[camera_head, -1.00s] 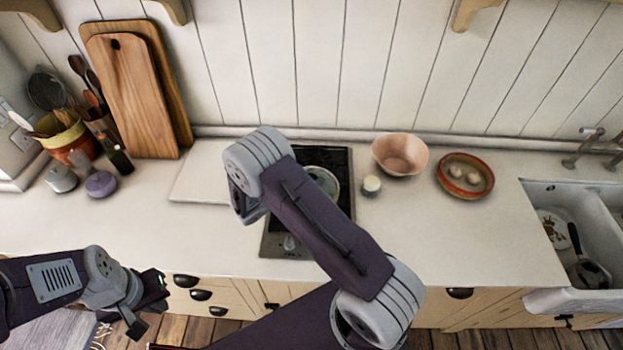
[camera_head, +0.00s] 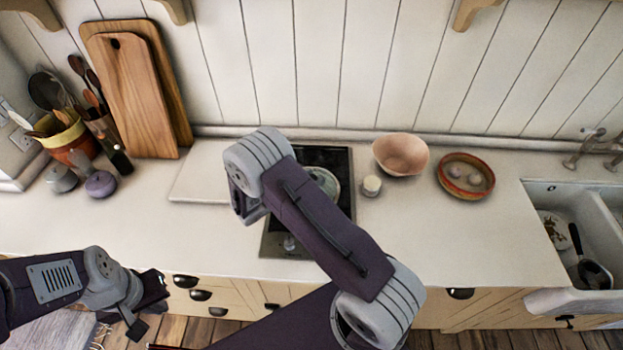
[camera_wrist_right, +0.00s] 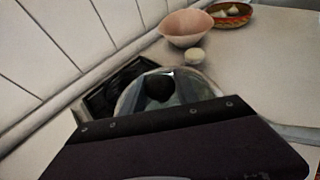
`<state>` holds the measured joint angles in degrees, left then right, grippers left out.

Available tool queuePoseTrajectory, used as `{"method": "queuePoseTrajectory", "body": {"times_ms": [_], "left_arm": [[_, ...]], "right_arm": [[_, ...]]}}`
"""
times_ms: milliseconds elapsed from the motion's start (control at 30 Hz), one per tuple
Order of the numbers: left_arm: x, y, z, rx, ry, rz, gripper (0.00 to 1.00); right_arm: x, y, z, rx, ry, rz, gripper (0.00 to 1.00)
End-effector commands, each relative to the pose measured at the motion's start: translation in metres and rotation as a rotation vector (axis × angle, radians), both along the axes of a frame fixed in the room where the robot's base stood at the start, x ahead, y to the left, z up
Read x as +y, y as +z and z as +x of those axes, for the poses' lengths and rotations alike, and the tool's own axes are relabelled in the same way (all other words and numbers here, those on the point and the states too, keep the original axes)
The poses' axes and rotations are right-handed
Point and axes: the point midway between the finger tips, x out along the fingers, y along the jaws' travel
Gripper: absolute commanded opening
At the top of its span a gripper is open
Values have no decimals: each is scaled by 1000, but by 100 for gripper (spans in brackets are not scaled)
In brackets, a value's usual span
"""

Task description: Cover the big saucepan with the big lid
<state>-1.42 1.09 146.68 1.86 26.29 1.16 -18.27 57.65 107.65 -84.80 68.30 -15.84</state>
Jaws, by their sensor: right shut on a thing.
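A round glass lid (camera_wrist_right: 183,88) with a dark knob (camera_wrist_right: 158,88) shows in the right wrist view over the hob. Part of its rim (camera_head: 328,181) shows in the head view beside my right arm. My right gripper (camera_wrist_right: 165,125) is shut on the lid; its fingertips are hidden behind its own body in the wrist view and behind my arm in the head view. The big saucepan cannot be made out; lid and arm cover that spot. My left gripper (camera_head: 150,307) is open and empty in front of the counter.
The black hob (camera_head: 341,160) lies under my right arm. A pink bowl (camera_head: 400,155), a small pale jar (camera_head: 371,186) and a red-rimmed dish (camera_head: 465,177) stand right of it. Cutting boards (camera_head: 130,95) lean at the left. The sink (camera_head: 590,215) is far right.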

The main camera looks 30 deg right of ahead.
Motion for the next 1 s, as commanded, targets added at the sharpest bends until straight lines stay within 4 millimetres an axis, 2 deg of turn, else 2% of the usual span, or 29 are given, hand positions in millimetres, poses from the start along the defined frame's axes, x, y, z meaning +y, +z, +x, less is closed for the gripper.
{"method": "queuePoseTrajectory", "body": {"times_ms": [267,300,333,667,1000], "left_arm": [[0,-6,0,0,0,0,0],[0,-6,0,0,0,0,0],[0,-5,0,0,0,0,0],[0,-4,0,0,0,0,0],[0,8,0,0,0,0,0]], "right_arm": [[0,-6,0,-1,0,-1,0],[0,-6,0,-1,0,-1,39],[0,-6,0,-1,0,-1,46],[2,-5,0,0,1,0,46],[31,9,-10,-1,2,0,46]]}}
